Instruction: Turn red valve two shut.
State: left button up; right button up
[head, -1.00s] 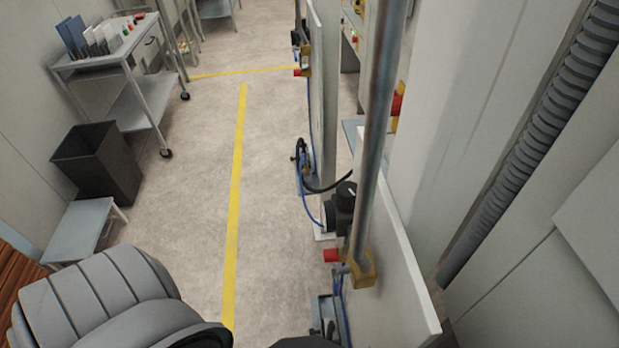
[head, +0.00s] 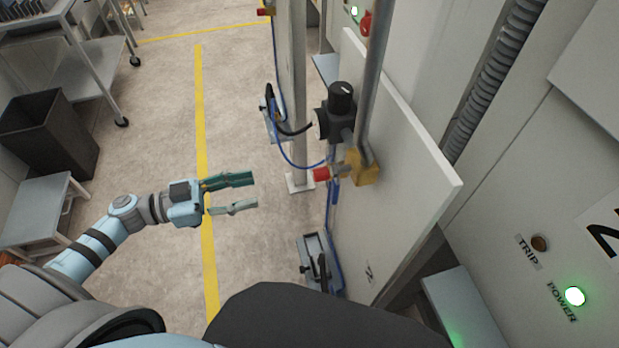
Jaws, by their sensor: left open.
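A red valve knob (head: 321,174) sticks out to the left of a brass block (head: 363,168) on the near white panel (head: 405,175). A small dark mark, perhaps a sideways 2, is low on this panel. My left gripper (head: 254,190) is open and empty, its fingers pointing right toward the red knob. It is left of the knob and apart from it, with a clear gap. Another red knob (head: 264,11) shows farther off at the top. My right gripper is not in view.
A black regulator (head: 336,115) and a grey pipe (head: 374,70) are close above the red knob. Blue hoses and a grey pedal-like unit (head: 314,262) are below. A cabinet with a green lamp (head: 575,296) stands right. A dark bin (head: 48,135) and step stool (head: 40,210) stand left.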

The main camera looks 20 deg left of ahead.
aim_at(314, 175)
pick_arm(q)
jog(key=p+x, duration=0.1)
jog(key=x, duration=1.2)
jog(key=shift+w+a+r, duration=0.15)
jog(key=shift+w, duration=0.1)
jog(key=shift+w+d, duration=0.1)
jog(key=shift+d, duration=0.2)
jog(key=shift+s+d+r, duration=0.1)
jog(key=shift+s+r, duration=0.05)
jog(key=shift+s, duration=0.2)
jog(key=shift+w, duration=0.1)
jog(key=c, duration=0.8)
grip_shut()
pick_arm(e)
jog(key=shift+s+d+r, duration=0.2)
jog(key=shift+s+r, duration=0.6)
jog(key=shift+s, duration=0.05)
